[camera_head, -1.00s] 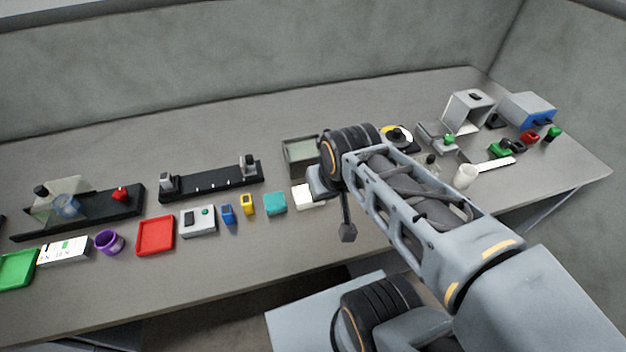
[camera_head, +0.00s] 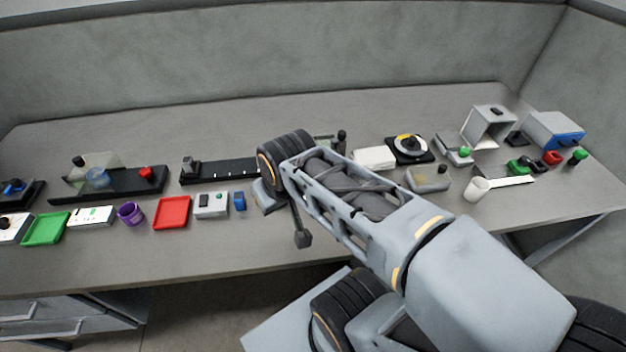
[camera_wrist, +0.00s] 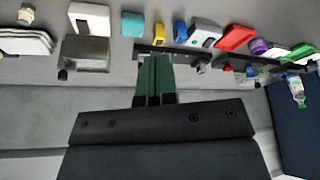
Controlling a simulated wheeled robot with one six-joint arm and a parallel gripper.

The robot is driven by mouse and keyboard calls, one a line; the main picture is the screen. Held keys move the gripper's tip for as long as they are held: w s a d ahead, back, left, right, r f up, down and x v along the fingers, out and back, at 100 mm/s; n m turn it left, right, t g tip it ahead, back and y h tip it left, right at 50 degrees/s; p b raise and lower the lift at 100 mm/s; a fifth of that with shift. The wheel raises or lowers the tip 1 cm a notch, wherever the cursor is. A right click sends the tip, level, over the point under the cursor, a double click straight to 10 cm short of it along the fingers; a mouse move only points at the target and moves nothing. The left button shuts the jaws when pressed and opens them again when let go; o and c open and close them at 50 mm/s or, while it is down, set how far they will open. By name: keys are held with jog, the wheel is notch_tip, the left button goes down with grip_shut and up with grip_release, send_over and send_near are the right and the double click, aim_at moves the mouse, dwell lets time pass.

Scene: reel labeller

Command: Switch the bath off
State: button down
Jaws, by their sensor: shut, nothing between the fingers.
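I take the bath to be the grey open-topped tank (camera_wrist: 88,50) with a black knob (camera_wrist: 63,75) at its corner, upside down at the upper left of the wrist view. In the head view my arm hides most of it; a black knob (camera_head: 342,134) shows past the arm. Whether it is on or off cannot be told. My gripper (camera_wrist: 155,62) has dark green fingers, shut and empty. In the wrist view they lie to the right of the tank, apart from it, across the image of the black rail. In the head view my arm hides the fingers.
A black rail (camera_head: 225,170), a blue block (camera_head: 239,201), a grey switch box (camera_head: 211,205) and a red tray (camera_head: 172,212) lie left of my arm. A white box (camera_head: 375,157), a round dial unit (camera_head: 409,147) and a white cup (camera_head: 477,189) stand to the right.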

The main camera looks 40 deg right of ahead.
jog(key=w+d+f+n+g, duration=0.1)
jog(key=w+d+n, duration=0.2)
jog(key=d, duration=0.3)
jog(key=w+d+f+n+g+b, duration=0.1)
jog(key=w+d+n, duration=0.3)
jog(key=d, duration=0.3)
jog(key=w+d+f+n+g, duration=0.1)
jog(key=w+d+n, duration=0.2)
jog(key=d+n, duration=0.2)
jog(key=shift+w+d+f+n+h, duration=0.3)
jog(key=shift+d+f+n, duration=0.1)
jog(key=shift+d, duration=0.6)
jog(key=f, duration=0.4)
jog(key=w+f, duration=0.1)
jog(key=f, duration=0.4)
jog(key=f+p, duration=0.1)
jog(key=f, duration=0.4)
jog(key=shift+w+d, duration=0.25)
jog(key=shift+d, duration=0.1)
jog(key=shift+d, duration=0.1)
